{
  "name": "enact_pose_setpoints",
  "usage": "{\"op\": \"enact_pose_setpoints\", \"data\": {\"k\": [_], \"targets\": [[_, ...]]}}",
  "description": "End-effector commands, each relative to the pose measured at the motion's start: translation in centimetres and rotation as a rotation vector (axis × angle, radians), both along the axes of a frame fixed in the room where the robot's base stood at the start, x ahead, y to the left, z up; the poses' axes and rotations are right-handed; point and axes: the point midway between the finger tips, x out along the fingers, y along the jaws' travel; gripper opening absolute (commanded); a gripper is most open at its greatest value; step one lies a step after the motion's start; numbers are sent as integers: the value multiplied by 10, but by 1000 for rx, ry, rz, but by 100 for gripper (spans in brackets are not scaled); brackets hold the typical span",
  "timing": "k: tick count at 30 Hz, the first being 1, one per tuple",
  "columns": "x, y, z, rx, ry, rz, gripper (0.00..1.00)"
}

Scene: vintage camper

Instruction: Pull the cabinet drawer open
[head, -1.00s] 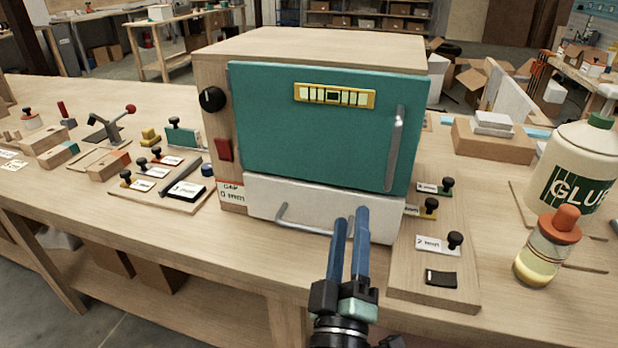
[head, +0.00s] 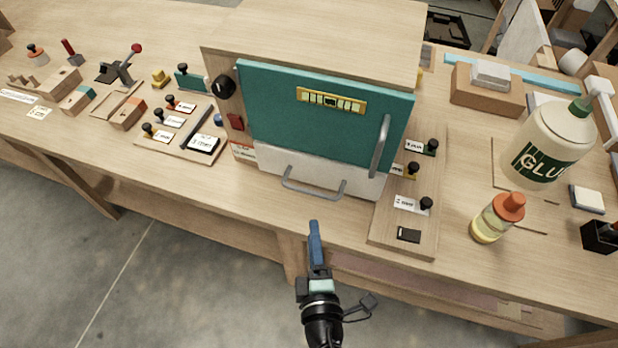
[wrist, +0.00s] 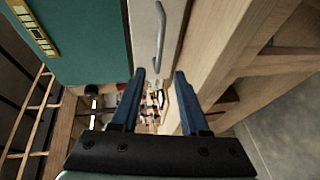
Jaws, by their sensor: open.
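The cabinet is a wooden box (head: 330,30) with a teal door (head: 300,125) on its front. Below the door is the white drawer (head: 270,162), shut, with a grey bar handle (head: 314,191). The drawer handle also shows in the wrist view (wrist: 160,40), beyond the fingertips and near the top. My gripper (head: 313,226) is in front of the bench edge, below and apart from the handle. In the wrist view my gripper (wrist: 160,75) has its two blue fingers apart with nothing between them.
The bench (head: 100,125) runs along the front. A board with black knobs (head: 405,225) stands right of the drawer, with a glue bottle (head: 548,140) and an orange-capped jar (head: 497,217) farther right. Another knobbed board (head: 180,145) lies left. The floor in front is clear.

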Motion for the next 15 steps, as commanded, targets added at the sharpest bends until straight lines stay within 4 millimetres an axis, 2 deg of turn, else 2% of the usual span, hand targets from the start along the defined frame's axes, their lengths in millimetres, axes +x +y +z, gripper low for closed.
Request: {"op": "enact_pose_setpoints", "data": {"k": [5,15], "targets": [[22,1,-2,0,-5,-1,45],[83,7,-15,0,-5,0,45]]}}
